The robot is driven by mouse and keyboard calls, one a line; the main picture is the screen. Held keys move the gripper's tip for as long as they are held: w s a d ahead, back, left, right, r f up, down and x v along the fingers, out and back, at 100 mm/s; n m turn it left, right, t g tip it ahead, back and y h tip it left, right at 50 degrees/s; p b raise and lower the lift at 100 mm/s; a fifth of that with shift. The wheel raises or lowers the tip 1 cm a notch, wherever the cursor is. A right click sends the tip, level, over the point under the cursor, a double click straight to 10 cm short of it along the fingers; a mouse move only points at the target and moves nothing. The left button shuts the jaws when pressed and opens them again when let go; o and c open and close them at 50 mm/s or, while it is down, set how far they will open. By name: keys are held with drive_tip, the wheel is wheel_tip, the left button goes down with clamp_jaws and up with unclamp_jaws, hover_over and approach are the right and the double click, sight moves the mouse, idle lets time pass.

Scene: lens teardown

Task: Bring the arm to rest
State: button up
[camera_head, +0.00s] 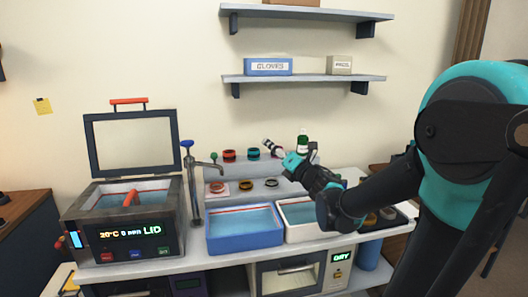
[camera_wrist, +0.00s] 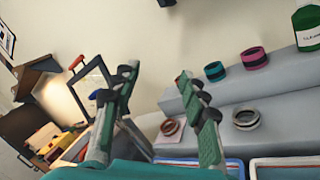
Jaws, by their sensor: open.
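My gripper (camera_head: 270,148) is raised above the right part of the bench in the head view, pointing up and left. In the wrist view my gripper (camera_wrist: 157,80) has its two fingers spread apart with nothing between them. My arm reaches in from the right side of the head view, bent at the elbow. Below and behind the gripper stand several coloured rings, among them a red one (camera_head: 229,155) and a teal one (camera_wrist: 214,71). A green bottle (camera_head: 302,143) stands close behind the gripper, partly hidden by it.
A cleaner with a raised lid (camera_head: 133,143) and a lit display (camera_head: 130,232) stands at left, beside a tap (camera_head: 192,185). A blue-walled basin (camera_head: 245,242) and a white-walled basin (camera_head: 305,235) lie in front. Two wall shelves (camera_head: 305,78) hang above. Open air lies left of the gripper.

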drive_tip(key=s+d+f+m+g+h, duration=0.1)
drive_tip(key=s+d+f+m+h, duration=0.1)
drive_tip(key=d+f+m+h, duration=0.7)
drive_tip(key=s+d+f+m+g+h, duration=0.15)
drive_tip(key=d+f+m+h, duration=0.25)
drive_tip(key=d+m, duration=0.8)
drive_tip(key=s+a+f+m+g+y, duration=0.1)
drive_tip(key=s+a+f+m+g, duration=0.1)
drive_tip(key=s+f+m+g, duration=0.3)
drive_tip(key=s+a+f+m+g+y, duration=0.1)
drive_tip(key=s+f+m+g, duration=0.3)
drive_tip(key=s+f+m, duration=0.4)
drive_tip(key=s+f, duration=0.5)
drive_tip(key=s, duration=0.3)
drive_tip(key=shift+s+a+f+g, duration=0.15)
drive_tip(key=shift+a+f+g, duration=0.15)
drive_tip(key=shift+a+g, duration=0.05)
